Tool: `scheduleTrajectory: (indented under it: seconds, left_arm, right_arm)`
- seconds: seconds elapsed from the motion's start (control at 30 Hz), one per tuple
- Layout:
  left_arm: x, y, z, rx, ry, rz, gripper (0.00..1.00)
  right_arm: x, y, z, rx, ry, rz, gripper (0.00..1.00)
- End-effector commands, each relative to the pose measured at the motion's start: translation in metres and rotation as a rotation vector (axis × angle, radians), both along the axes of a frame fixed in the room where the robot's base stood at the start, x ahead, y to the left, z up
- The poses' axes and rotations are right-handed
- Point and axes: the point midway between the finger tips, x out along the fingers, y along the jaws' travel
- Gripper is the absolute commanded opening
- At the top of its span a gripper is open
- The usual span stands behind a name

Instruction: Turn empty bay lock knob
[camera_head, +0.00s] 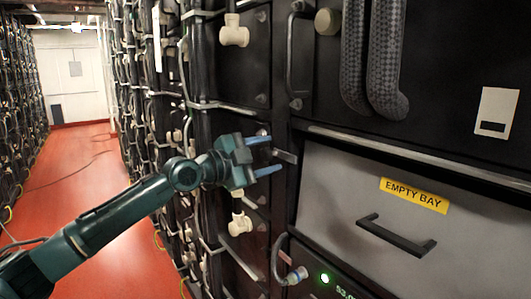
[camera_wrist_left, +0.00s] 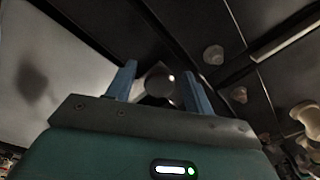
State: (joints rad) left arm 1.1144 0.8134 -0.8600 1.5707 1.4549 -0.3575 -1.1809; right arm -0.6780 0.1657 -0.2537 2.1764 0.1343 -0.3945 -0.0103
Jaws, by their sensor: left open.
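The empty bay (camera_head: 345,192) is a grey front panel with a yellow "EMPTY BAY" label (camera_head: 413,195) and a dark bar handle (camera_head: 396,236). My left gripper (camera_head: 275,154) is open at the panel's upper left edge, its two blue fingers pointing at the rack. A small grey piece (camera_head: 287,156) shows by the fingertips. In the left wrist view, a dark round knob (camera_wrist_left: 158,81) lies between the two open fingers. I cannot tell whether either finger touches it. My right gripper is not in view.
Thick braided hoses (camera_head: 385,60) hang above the bay. Cream connectors (camera_head: 234,31) and cables stick out left of it.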

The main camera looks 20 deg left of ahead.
Motion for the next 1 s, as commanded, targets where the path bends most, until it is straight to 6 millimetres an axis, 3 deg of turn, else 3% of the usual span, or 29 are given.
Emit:
scheduleTrajectory:
  seconds: [0.27, 0.8, 1.0]
  left_arm:
    - [0.001, -0.0012, -0.0004, 0.0, 0.0, 0.0, 0.52]
    - [0.0008, -0.0008, -0.0002, 0.0, 0.0, 0.0, 0.08]
    - [0.0008, -0.0009, 0.0, -0.011, 0.008, -0.001, 0.08]
  right_arm:
    - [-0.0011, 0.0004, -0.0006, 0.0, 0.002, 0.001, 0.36]
    - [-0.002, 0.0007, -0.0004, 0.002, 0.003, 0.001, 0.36]
    - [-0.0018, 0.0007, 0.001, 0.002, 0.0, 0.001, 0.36]
